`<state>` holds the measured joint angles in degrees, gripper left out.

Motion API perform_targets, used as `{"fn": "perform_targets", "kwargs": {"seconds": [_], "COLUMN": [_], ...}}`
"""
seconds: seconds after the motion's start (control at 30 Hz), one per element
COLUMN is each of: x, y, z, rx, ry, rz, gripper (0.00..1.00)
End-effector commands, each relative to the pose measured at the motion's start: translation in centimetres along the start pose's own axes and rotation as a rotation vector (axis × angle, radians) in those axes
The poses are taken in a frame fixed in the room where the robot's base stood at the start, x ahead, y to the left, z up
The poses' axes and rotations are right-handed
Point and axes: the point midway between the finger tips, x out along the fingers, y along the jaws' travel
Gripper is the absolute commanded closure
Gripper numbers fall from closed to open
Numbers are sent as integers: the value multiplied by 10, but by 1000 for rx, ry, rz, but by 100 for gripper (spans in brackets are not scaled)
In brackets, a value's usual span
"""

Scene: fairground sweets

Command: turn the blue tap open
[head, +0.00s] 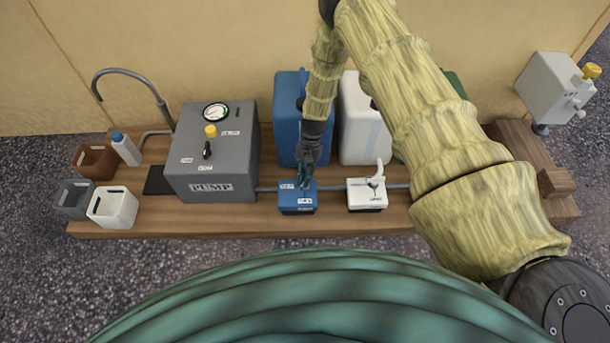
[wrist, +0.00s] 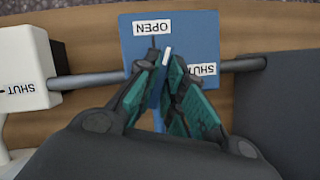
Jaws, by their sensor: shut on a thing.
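The blue tap is a blue box (head: 291,209) on the pipe at the front of the bench. The box also fills the upper middle of the wrist view (wrist: 195,30), with OPEN and SHUT labels on its top. My gripper (head: 305,182) points down over the box. In the wrist view my gripper (wrist: 163,70) is shut on the tap's blue lever (wrist: 158,122), which is mostly hidden between the fingers. A white pointer strip (wrist: 166,57) shows at the fingertips, close beside a dark tick under OPEN and short of it on the SHUT side.
The grey pump box (head: 212,160) stands left of the blue tap. A white tap (head: 366,195) is close on the right. A blue canister (head: 286,110) and a white canister (head: 362,130) stand behind. Small bins (head: 113,208) are at the bench's left end.

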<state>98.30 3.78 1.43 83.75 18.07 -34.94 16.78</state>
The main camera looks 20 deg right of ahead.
Motion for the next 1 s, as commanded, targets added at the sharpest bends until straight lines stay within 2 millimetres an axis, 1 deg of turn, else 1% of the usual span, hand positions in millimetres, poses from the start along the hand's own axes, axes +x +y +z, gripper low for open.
{"fn": "perform_targets", "kwargs": {"seconds": [0.2,0.5,0.7,1.0], "x": [-2,-2,-2,-1], "y": [-2,-3,-3,-3], "z": [-1,-2,-2,-2], "rx": [-158,-299,-339,-349], "ry": [5,5,5,5], "rz": [64,123,139,143], "gripper": [100,100,100,100]}}
